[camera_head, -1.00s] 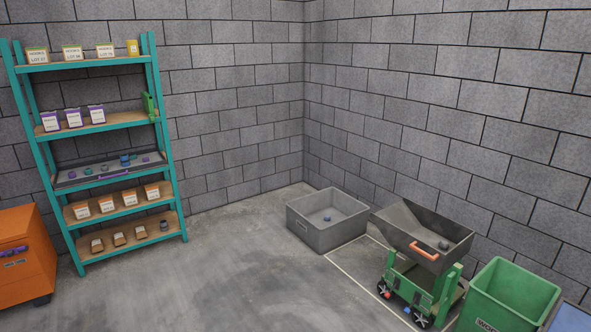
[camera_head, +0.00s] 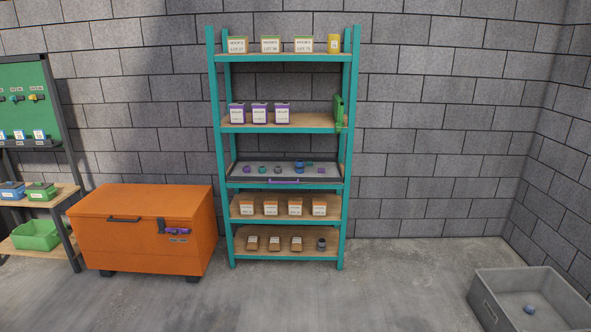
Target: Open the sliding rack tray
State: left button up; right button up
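The sliding rack tray (camera_head: 243,169) is a dark-rimmed grey tray on the middle level of a teal shelf rack (camera_head: 215,150). A purple handle (camera_head: 284,181) shows at the middle of its front edge. The tray looks level with the front of the rack. Several small purple, teal, grey and blue parts lie in it. Neither of my grippers is in view.
An orange chest (camera_head: 140,230) stands on the floor left of the rack. Farther left are a green board (camera_head: 32,90) and a bench with bins. A grey bin (camera_head: 535,300) stands at the lower right. The floor before the rack is clear.

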aim_at(334, 175)
jog(key=i+j, duration=0.1)
jog(key=i, duration=0.5)
jog(key=i+j+z, duration=0.1)
jog(key=i, duration=0.5)
jog(key=i+j, duration=0.2)
jog(key=i, duration=0.4)
